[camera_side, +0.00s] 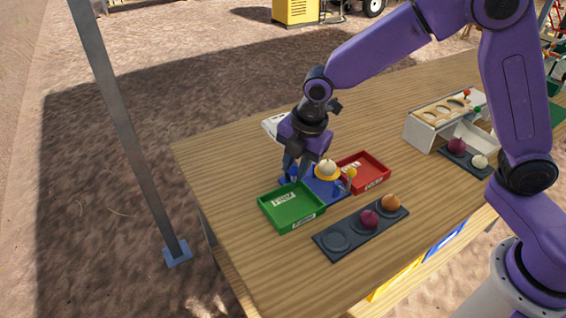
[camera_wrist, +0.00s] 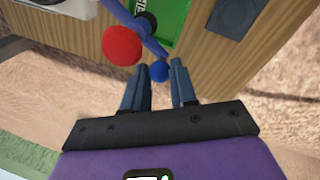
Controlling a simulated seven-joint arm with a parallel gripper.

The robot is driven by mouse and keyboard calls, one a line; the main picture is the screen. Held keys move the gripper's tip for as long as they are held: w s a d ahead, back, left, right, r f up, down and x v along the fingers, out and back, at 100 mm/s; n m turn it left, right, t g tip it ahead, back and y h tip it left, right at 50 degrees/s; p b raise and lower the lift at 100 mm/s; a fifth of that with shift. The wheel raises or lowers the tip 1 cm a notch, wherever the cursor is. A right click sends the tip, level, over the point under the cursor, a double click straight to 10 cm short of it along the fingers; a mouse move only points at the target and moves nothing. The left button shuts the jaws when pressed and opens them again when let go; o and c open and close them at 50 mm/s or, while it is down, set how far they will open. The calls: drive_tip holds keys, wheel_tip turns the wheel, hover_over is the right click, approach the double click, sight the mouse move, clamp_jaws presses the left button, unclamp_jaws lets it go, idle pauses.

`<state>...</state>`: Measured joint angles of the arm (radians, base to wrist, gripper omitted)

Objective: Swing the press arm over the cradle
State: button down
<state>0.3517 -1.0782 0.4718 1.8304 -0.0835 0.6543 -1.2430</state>
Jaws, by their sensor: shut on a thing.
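The press is a blue device (camera_side: 322,193) between the green and red trays. A pale onion (camera_side: 327,167) sits on its yellow cradle (camera_side: 322,178). In the wrist view, the blue press arm (camera_wrist: 118,12) carries a red disc (camera_wrist: 122,45) and has a blue ball knob (camera_wrist: 159,70) near its end. My gripper (camera_side: 290,172) is low at the left of the blue device. In the wrist view my gripper (camera_wrist: 160,75) has its fingers on either side of the knob, shut on it. The press arm is mostly hidden by my gripper in the side view.
The green tray (camera_side: 293,218) and red tray (camera_side: 376,180) flank the press. A dark tray (camera_side: 335,241) in front holds a purple onion (camera_side: 369,218) and an orange one (camera_side: 390,202). A yellow ball (camera_side: 351,172) stands beside the cradle. A white-sided unit (camera_side: 422,132) stands at right.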

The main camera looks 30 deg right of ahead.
drive_tip(key=d+n+g+y, duration=0.1)
drive_tip(key=d+n, duration=1.1)
drive_tip(key=d, duration=0.3)
drive_tip(key=shift+w+d+g, duration=0.25)
drive_tip(key=shift+g, duration=0.15)
drive_tip(key=c, duration=0.9)
unclamp_jaws()
drive_tip(key=d+r, duration=0.1)
drive_tip(key=r, duration=0.4)
drive_tip(key=d+r, duration=0.1)
drive_tip(key=r, duration=0.5)
drive_tip(key=d+r, duration=0.1)
drive_tip(key=r, duration=0.5)
drive_tip(key=shift+s+d, duration=0.1)
drive_tip(key=shift+d, duration=0.1)
